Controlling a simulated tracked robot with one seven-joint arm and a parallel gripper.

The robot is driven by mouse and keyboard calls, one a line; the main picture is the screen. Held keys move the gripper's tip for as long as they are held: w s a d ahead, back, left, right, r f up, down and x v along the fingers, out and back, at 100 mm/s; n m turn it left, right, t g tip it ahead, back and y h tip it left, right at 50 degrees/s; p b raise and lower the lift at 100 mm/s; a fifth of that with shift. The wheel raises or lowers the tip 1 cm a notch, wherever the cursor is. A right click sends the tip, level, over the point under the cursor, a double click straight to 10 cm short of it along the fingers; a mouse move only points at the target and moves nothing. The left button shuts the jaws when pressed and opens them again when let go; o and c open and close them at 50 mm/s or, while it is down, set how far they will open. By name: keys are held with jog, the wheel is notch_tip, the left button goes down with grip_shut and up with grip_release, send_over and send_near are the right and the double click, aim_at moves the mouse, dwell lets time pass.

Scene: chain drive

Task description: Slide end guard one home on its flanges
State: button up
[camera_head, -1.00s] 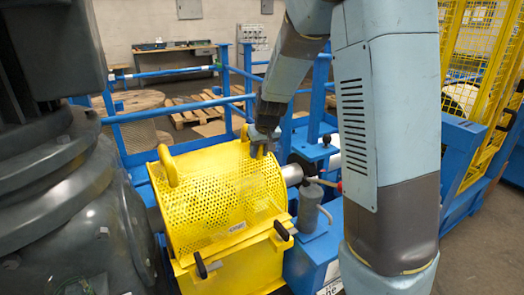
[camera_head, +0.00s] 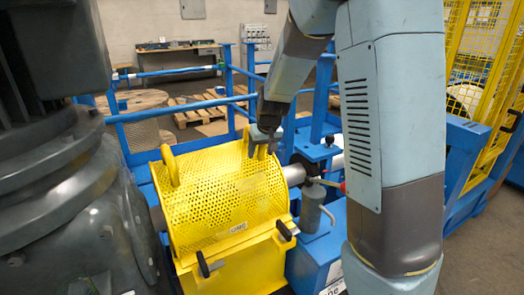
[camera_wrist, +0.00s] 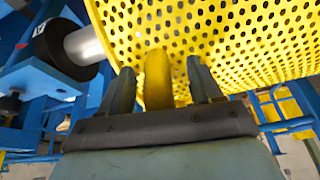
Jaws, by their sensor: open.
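The end guard (camera_head: 225,195) is a yellow perforated curved cover with two yellow loop handles on top. It sits over a yellow box-like base (camera_head: 240,262) with black latch handles. The near left handle (camera_head: 170,167) is free. My gripper (camera_head: 262,150) is at the far right handle, with its fingers pointing down. In the wrist view, the yellow handle (camera_wrist: 158,80) stands between my two open fingers (camera_wrist: 160,88), with a small gap on each side. The perforated face (camera_wrist: 220,35) fills the top. The flanges cannot be made out.
A metal shaft (camera_head: 294,174) with a dark collar leaves the guard's right side; it also shows in the wrist view (camera_wrist: 84,46). A grey cylinder (camera_head: 311,207) stands on blue framework to the right. A large dark machine (camera_head: 60,200) is close on the left. Blue rails (camera_head: 180,110) run behind.

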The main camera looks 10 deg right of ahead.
jog(key=v, duration=1.2)
jog(key=s+d+r, duration=0.1)
jog(key=s+d, duration=0.1)
jog(key=s, duration=0.7)
jog(key=s+d+r+m, duration=0.1)
jog(key=s+r, duration=0.1)
jog(key=s, duration=0.8)
jog(key=s+d+r+t+h, duration=0.1)
jog(key=s+d+r, duration=0.1)
jog(key=s, duration=0.7)
jog(key=shift+s+d+m, duration=0.15)
jog(key=shift+d+m, duration=0.15)
jog(key=shift+m, duration=0.1)
jog(key=shift+r, duration=0.1)
